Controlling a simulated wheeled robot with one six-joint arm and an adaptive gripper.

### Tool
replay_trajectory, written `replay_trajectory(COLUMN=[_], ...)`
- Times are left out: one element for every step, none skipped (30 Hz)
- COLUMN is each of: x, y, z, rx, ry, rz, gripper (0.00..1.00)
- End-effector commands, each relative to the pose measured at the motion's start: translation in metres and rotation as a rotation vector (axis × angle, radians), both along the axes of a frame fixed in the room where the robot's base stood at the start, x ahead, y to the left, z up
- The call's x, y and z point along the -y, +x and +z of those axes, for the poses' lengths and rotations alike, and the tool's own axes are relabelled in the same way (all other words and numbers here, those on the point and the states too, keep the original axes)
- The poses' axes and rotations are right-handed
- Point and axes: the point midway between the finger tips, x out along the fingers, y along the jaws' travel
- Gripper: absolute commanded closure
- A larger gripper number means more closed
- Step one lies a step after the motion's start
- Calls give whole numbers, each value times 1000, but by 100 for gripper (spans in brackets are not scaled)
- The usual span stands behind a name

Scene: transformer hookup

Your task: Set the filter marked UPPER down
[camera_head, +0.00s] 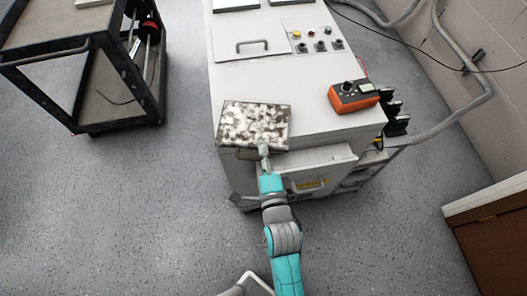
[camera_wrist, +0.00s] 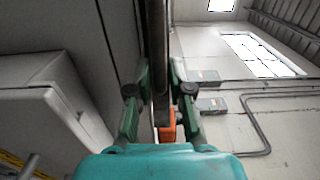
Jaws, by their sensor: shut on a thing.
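The filter (camera_head: 254,125) is a rectangular panel with a dirty, mottled white and brown face. In the head view it is at the near left edge of the white cabinet top, overlapping it; I cannot tell if it touches. No UPPER marking is readable. My gripper (camera_head: 265,154) is at the filter's near edge. In the wrist view the filter shows edge-on as a dark upright strip (camera_wrist: 157,50) between the fingers of my gripper (camera_wrist: 160,92), which are shut on it.
The white cabinet (camera_head: 290,90) has switches and an orange meter (camera_head: 354,95) on top. An open drawer or flap (camera_head: 318,163) is at its front. A black cart (camera_head: 85,65) stands at left, a brown wooden box (camera_head: 490,235) at right. The floor between cart and cabinet is clear.

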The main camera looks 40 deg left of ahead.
Motion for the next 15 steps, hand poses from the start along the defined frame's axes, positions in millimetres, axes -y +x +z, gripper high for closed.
replay_trajectory(x=[0,0,0,0,0,0,0,0,0,0,0,0,0,0,0], y=[0,0,0,0,0,0,0,0,0,0,0,0,0,0,0], z=[-3,-4,-4,-4,-4,-4,-4,-4,-4,-5,-6,-7,-6,-6,-6], rx=[1,1,2,2,2,2,2,2,2,1,1,1,1,1,1], ry=[1,2,2,2,2,2,2,2,2,2,2,1,1,1,1], rz=[-1,-1,-1,-1,-1,-1,-1,-1,-1,-1,-1,0,0,0,0], gripper=[100,100,100,100,100,100,100,100,100,100,100,78,70,63,55])
